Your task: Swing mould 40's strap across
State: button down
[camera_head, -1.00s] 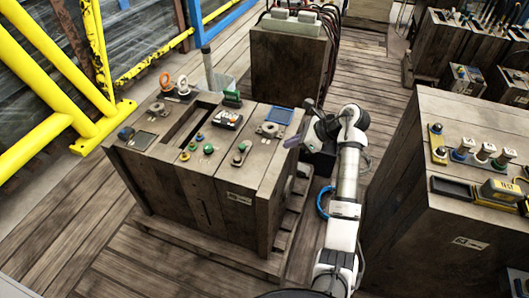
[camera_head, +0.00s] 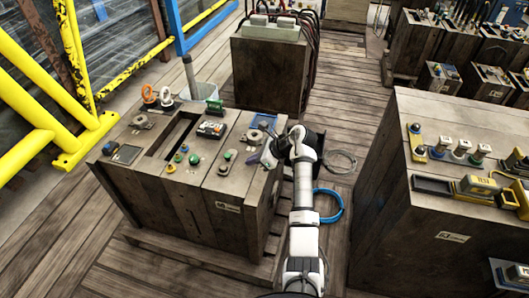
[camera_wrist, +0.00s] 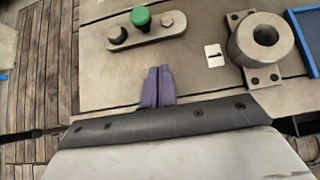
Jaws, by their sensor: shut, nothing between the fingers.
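A wooden mould block (camera_head: 190,212) stands on a pallet; the number on its front plate (camera_head: 228,207) is too small to read. On its top near the right edge is a metal strap (camera_head: 224,168) with a green knob; in the wrist view the strap (camera_wrist: 148,32) lies flat, with a dark bolt head at its left end and the green knob (camera_wrist: 140,18) near its middle. My gripper (camera_wrist: 158,70) has its purple fingers shut together and empty, just short of the strap and apart from it. In the head view my gripper (camera_head: 256,159) is at the block's right edge.
A ring-shaped metal boss (camera_wrist: 264,38) and a blue-rimmed tray (camera_wrist: 306,28) sit right of the strap. Coloured knobs (camera_head: 183,154) and a long slot lie left of it. Another wooden block (camera_head: 400,190) stands to the right. A blue hose (camera_head: 330,208) lies on the floor between.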

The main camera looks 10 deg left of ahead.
aim_at(235, 160)
jog(key=shift+w+a+r+p, duration=0.15)
jog(key=shift+a+p, duration=0.2)
jog(key=shift+a, duration=1.45)
jog(key=shift+b, duration=0.4)
